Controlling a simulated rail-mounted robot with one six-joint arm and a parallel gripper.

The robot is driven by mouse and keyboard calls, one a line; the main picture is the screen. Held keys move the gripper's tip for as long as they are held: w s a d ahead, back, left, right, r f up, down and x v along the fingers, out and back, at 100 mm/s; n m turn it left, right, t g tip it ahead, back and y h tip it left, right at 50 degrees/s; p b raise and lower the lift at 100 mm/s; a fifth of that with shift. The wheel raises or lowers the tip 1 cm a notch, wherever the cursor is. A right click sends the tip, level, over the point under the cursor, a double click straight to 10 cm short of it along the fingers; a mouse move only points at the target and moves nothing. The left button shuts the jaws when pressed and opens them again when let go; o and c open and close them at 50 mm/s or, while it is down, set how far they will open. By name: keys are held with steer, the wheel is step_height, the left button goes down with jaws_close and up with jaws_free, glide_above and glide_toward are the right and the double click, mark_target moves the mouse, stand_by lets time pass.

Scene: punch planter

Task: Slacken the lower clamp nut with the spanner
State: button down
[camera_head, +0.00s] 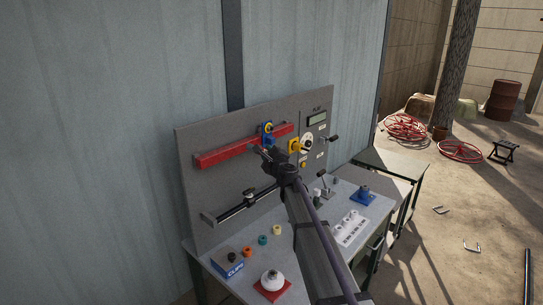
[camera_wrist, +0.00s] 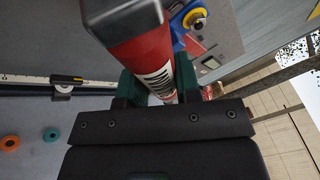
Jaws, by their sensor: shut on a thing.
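My gripper (camera_head: 280,165) is in front of the upright grey panel, its fingers closed around a red body with a dark end cap and a pale label (camera_wrist: 138,58). I take this to be the spanner; its working end is hidden. A blue clamp with a yellow nut (camera_head: 267,130) sits on the red rail, above and left of my gripper; it shows behind the red body in the wrist view (camera_wrist: 192,19). A black clamp (camera_head: 249,196) sits on the lower silver rod, also in the wrist view (camera_wrist: 65,81). Which nut is the lower one, I cannot tell.
The red rail (camera_head: 225,153) and a yellow block (camera_head: 293,146) are on the panel.

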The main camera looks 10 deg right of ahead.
steer(key=shift+w+a, duration=1)
steer(key=shift+w, duration=0.25)
steer(key=shift+w+a, duration=1.45)
steer(key=shift+w, duration=0.25)
step_height(320, 180, down, 15)
steer(key=n+t+y+b, duration=0.2)
steer(key=n+y+b, duration=0.4)
steer(key=n+b, duration=0.8)
steer(key=b, duration=0.7)
steer(key=shift+t, duration=0.3)
stand_by(0.8)
stand_by(0.4)
steer(key=shift+s+a+r, duration=0.1)
steer(key=shift+r, duration=0.2)
